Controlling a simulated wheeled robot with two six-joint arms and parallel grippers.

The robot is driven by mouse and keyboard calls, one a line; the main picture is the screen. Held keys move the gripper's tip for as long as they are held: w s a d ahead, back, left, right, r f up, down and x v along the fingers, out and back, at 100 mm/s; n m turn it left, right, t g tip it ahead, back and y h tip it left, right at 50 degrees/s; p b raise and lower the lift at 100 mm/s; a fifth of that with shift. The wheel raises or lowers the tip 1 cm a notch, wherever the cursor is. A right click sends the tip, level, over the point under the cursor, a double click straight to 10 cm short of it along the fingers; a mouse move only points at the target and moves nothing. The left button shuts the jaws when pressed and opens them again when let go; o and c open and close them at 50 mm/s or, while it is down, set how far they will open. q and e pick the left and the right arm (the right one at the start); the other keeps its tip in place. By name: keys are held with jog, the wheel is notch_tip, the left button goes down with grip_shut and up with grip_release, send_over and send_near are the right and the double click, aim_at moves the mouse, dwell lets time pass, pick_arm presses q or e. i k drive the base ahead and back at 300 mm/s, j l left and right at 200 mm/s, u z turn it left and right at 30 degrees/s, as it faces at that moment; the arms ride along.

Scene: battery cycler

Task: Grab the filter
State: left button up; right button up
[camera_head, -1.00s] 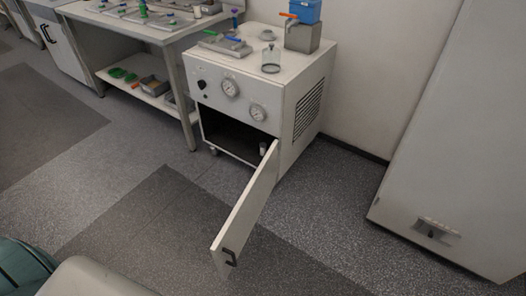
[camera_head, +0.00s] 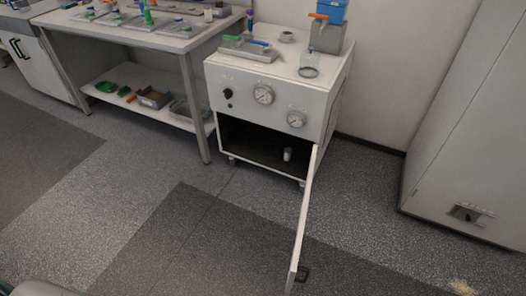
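A small white cylinder (camera_head: 287,154), which may be the filter, stands upright inside the open lower compartment (camera_head: 250,140) of the white cabinet (camera_head: 266,84). It is near the right side of the opening, close to the door. It is too small for any label to be read. Neither of my grippers is in view.
Gauges are on the cabinet front; a glass jar (camera_head: 309,63), a blue box (camera_head: 331,11) and a tray (camera_head: 247,49) are on its top. A workbench (camera_head: 130,40) stands at left, a large white unit (camera_head: 470,150) at right. The floor ahead is clear.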

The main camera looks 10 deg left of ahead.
aim_at(288, 150)
jog(key=i+j, duration=0.15)
jog(key=j, duration=0.2)
jog(key=i+j, duration=0.1)
jog(key=j, duration=0.25)
jog(key=i+j, duration=0.15)
jog(key=j, duration=0.15)
jog(key=i+j, duration=0.1)
jog(key=j, duration=0.25)
jog(key=i+j, duration=0.15)
jog(key=j, duration=0.2)
jog(key=i+j, duration=0.15)
jog(key=j, duration=0.2)
